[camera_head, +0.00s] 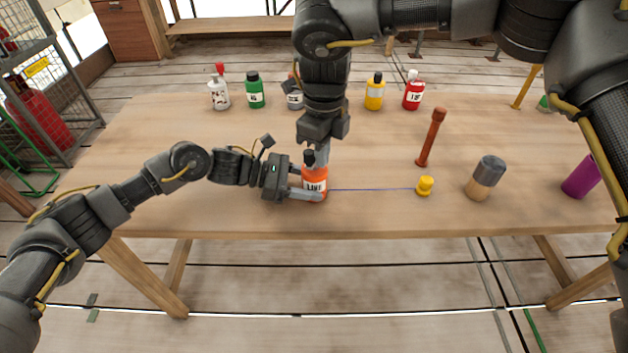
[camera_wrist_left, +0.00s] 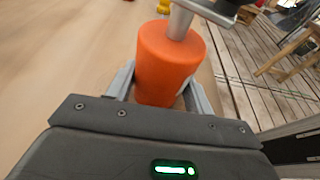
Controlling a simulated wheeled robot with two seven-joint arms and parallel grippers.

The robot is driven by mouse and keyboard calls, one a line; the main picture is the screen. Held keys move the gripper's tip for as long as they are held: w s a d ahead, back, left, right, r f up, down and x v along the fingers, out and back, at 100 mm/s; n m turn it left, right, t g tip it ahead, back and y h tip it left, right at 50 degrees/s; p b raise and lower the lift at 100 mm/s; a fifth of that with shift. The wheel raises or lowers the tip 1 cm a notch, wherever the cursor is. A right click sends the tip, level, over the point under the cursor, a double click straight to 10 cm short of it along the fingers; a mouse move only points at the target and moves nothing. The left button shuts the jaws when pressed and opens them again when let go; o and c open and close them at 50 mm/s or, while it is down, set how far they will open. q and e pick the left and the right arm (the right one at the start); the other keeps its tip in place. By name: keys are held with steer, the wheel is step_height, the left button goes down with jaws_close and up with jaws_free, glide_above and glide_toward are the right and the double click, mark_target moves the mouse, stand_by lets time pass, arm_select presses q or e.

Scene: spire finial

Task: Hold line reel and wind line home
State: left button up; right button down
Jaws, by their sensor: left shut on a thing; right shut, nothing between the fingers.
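The orange line reel (camera_head: 316,178), with a white label, stands upright near the table's front edge. My left gripper (camera_head: 308,189) is shut around its sides, and the left wrist view shows the orange reel (camera_wrist_left: 165,68) between the fingers. A dark knob (camera_head: 308,158) shows at the reel's top. My right gripper (camera_head: 321,156) points down at the reel's top, shut with nothing between its fingers; whether it touches the knob is unclear. A thin blue line (camera_head: 372,189) runs right from the reel to a small yellow weight-like piece (camera_head: 425,186) on the table.
A red-brown post (camera_head: 430,138), a grey-and-tan cylinder (camera_head: 485,178) and a purple cylinder (camera_head: 581,176) stand to the right on the wooden table (camera_head: 190,140). Several bottles, including a green one (camera_head: 255,90) and a yellow one (camera_head: 374,92), line the back.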

mark_target(303, 170)
steer(key=shift+s+a, duration=0.25)
steer(key=shift+a, duration=0.45)
stand_by(0.6)
steer(key=shift+w+a, duration=0.1)
steer(key=shift+a, duration=0.6)
stand_by(0.6)
steer(key=shift+w+a, duration=0.45)
steer(key=shift+a, duration=0.05)
stand_by(0.7)
steer(key=shift+w+a, duration=0.15)
steer(key=shift+w, duration=0.3)
stand_by(0.8)
steer(key=shift+a, duration=0.2)
step_height(303, 170, up, 7)
stand_by(0.8)
stand_by(0.4)
